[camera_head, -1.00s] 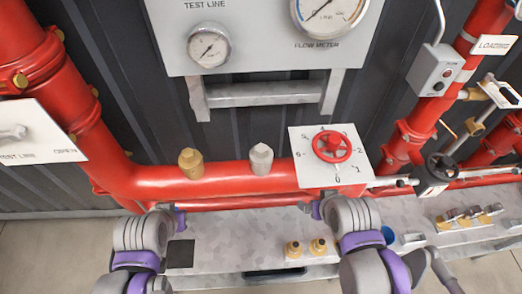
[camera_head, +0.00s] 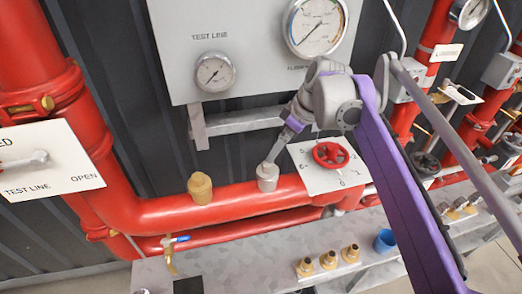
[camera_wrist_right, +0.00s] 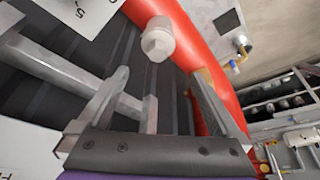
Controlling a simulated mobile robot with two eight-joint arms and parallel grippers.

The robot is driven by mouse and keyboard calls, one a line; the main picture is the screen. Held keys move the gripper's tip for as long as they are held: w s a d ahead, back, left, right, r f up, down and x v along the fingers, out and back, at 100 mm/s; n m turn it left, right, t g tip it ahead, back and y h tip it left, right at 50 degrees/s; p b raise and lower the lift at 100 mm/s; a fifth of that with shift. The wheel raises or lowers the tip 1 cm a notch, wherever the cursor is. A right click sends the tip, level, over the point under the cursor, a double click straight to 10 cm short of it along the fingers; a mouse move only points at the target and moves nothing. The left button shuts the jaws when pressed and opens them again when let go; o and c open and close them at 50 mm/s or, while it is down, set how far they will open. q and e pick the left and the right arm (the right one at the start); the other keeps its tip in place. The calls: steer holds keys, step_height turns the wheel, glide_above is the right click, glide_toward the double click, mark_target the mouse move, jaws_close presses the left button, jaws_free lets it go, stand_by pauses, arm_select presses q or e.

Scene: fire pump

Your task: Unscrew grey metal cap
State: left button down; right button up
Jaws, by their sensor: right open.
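The grey metal cap (camera_head: 267,184) sits on top of the horizontal red pipe, with a gripper finger overlapping its top in the head view. It also shows in the right wrist view (camera_wrist_right: 158,42), at the top middle, with a faceted end. My right gripper (camera_wrist_right: 160,76) is open and empty, its two fingers spread. The cap lies just beyond the fingertips, between their lines, and does not look gripped. In the head view my right gripper (camera_head: 279,148) comes down to the cap from above. My left gripper is not in view.
A brass cap (camera_head: 200,188) stands on the same pipe, left of the grey one. A red valve wheel (camera_head: 330,155) on a white dial plate is close on the right. A gauge panel (camera_head: 185,60) is above. Brass fittings (camera_head: 328,260) and a blue cup (camera_head: 385,241) stand on the ledge.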

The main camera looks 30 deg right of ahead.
mark_target(268, 164)
steer(key=x, duration=1)
steer(key=shift+w+d+f, duration=0.1)
steer(key=shift+w+f, duration=0.2)
steer(key=shift+f, duration=0.05)
steer(key=c, duration=1.4)
steer(key=n+g+y, duration=0.1)
steer(key=n, duration=0.3)
steer(key=shift+r, duration=0.15)
steer(key=shift+n+g+y, duration=0.4)
steer(key=shift+n, duration=0.8)
